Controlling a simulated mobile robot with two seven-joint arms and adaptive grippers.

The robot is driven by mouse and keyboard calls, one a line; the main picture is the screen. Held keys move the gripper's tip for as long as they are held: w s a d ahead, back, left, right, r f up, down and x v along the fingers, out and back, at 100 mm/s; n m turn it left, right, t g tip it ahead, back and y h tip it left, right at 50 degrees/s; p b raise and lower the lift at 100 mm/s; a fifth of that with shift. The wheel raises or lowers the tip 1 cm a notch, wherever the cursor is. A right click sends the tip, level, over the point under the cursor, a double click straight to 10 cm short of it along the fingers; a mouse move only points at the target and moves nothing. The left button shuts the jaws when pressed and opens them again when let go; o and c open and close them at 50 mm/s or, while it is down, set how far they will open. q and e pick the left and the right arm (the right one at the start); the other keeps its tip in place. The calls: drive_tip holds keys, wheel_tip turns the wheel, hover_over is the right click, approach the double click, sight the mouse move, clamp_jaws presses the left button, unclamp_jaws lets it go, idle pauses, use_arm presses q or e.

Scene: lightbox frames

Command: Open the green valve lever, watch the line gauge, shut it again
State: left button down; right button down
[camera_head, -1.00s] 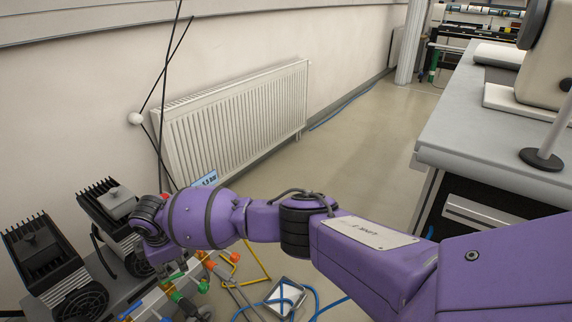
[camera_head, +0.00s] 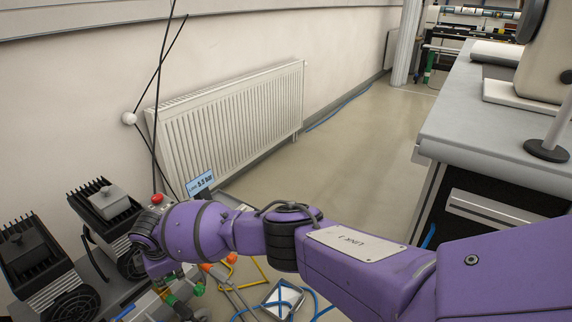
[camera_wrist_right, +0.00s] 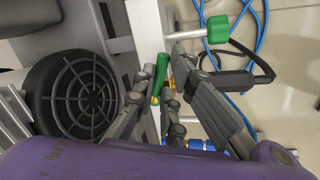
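In the wrist view a green lever (camera_wrist_right: 161,72) lies between the two fingers of my right gripper (camera_wrist_right: 160,88). The fingers stand apart on either side of it; I cannot tell whether either touches it. In the head view the right gripper (camera_head: 184,309) is low at the left, partly hidden by its own arm, near green parts (camera_head: 171,299) of the line. The line gauge (camera_head: 200,184) is a small blue display above my wrist; it appears to read about 5.9 bar, though the digits are small. My left gripper is out of view.
Two dark finned units with fans (camera_head: 72,302) stand left of the line. A red knob (camera_head: 157,198) shows above my wrist. Blue hose (camera_head: 313,300) and a small tray (camera_head: 283,299) lie on the floor.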

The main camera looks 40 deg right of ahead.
drive_tip(key=shift+w+r, duration=0.1)
drive_tip(key=shift+w, duration=0.05)
drive_tip(key=shift+w+n, duration=0.15)
drive_tip(key=shift+n, duration=0.35)
drive_tip(key=n+b, duration=0.1)
drive_tip(key=w+n+y, duration=0.1)
drive_tip(key=shift+n+b, duration=0.3)
drive_tip(key=shift+b, duration=0.05)
drive_tip(key=shift+n, duration=0.3)
drive_tip(key=shift+w, duration=0.1)
drive_tip(key=shift+r, duration=0.1)
drive_tip(key=c, duration=1.9)
unclamp_jaws()
drive_tip(key=shift+c, duration=0.2)
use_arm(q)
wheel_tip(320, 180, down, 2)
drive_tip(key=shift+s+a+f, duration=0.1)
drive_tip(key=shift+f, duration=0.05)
use_arm(e)
drive_tip(key=shift+o, duration=0.4)
